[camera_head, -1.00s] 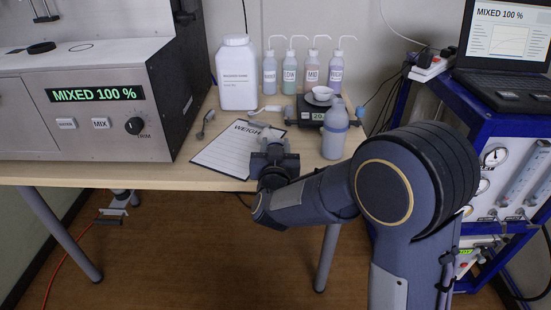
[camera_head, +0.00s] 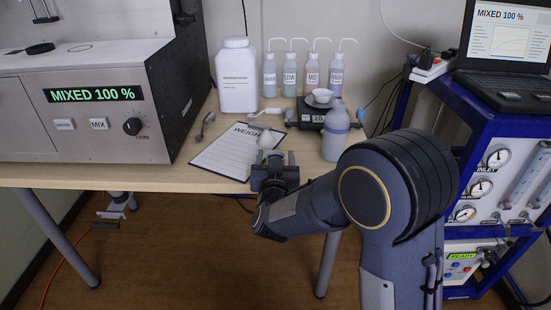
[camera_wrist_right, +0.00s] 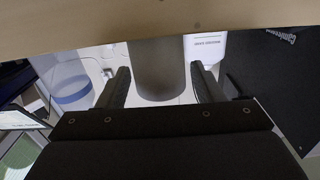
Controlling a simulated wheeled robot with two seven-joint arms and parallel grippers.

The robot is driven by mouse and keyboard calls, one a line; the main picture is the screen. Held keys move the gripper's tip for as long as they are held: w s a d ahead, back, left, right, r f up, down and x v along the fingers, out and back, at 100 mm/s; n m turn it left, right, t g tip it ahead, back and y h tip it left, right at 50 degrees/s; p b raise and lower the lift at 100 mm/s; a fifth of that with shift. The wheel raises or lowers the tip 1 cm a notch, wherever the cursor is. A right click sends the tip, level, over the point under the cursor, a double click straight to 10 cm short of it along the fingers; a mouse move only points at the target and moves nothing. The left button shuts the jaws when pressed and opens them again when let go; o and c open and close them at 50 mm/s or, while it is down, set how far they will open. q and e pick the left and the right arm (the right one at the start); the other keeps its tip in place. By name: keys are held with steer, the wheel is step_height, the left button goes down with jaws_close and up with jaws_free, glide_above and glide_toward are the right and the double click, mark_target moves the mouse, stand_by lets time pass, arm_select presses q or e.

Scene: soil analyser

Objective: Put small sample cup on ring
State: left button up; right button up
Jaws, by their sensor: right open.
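My right gripper (camera_head: 274,165) is open at the front edge of the table, by the lower right of the weigh sheet. A small pale cup-like thing (camera_head: 268,139) shows just beyond its fingers. In the right wrist view a grey cylinder (camera_wrist_right: 160,68) shows between the open fingers (camera_wrist_right: 160,88); I cannot tell whether they touch it. A thin dark ring (camera_head: 80,48) lies on top of the analyser at the left, beside a black disc (camera_head: 40,48). A white bowl (camera_head: 319,97) sits on the black scale (camera_head: 311,116). My left gripper is not in view.
The clipboard sheet (camera_head: 230,152) lies left of my gripper. A grey-blue bottle (camera_head: 335,135) stands close on its right. A white jar (camera_head: 238,75) and several wash bottles (camera_head: 312,75) line the back. The analyser (camera_head: 95,115) fills the table's left.

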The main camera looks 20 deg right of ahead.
steer(key=shift+s+r, duration=0.1)
steer(key=s+d+n+g+y+p, duration=0.1)
steer(key=s+g+y, duration=0.7)
steer(key=s, duration=1.7)
steer(key=shift+s+d+f+n+g+y+p, duration=0.3)
steer(key=shift+d+n+y, duration=0.1)
steer(key=shift+y, duration=0.6)
steer(key=shift+o, duration=0.4)
steer(key=s+d+f+g+h, duration=0.1)
steer(key=s+d+f+g, duration=0.1)
steer(key=s, duration=0.7)
steer(key=shift+f+g, duration=0.4)
steer(key=shift+g, duration=0.1)
steer(key=shift+s, duration=0.15)
